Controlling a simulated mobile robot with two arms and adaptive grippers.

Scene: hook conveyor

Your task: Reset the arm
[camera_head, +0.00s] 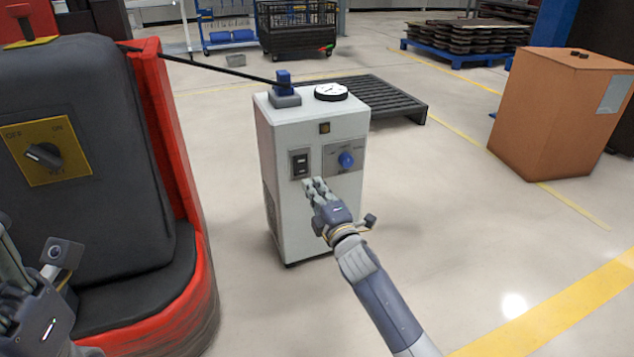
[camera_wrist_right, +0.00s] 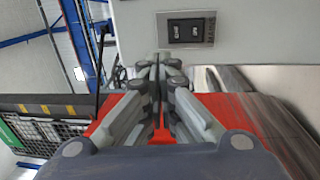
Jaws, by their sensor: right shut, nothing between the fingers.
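My right gripper (camera_head: 317,187) is shut and empty, held in front of the white cabinet (camera_head: 280,215). In the head view its fingertips lie just below the dark rocker switch (camera_head: 300,164) on the cabinet's front. In the right wrist view the shut fingers (camera_wrist_right: 160,75) point up toward the cabinet, and the switch (camera_wrist_right: 187,30) is beyond them to the upper right. Touch cannot be told. A blue knob (camera_head: 346,160) is to the right of the switch. My left gripper (camera_head: 15,275) shows only partly at the lower left edge; its jaw state is unclear.
A red and black machine (camera_head: 90,180) with a rotary switch (camera_head: 45,155) fills the left side. A gauge (camera_head: 330,92) and blue fitting (camera_head: 284,85) top the cabinet. A brown box (camera_head: 555,115) stands at the right. The floor between is clear.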

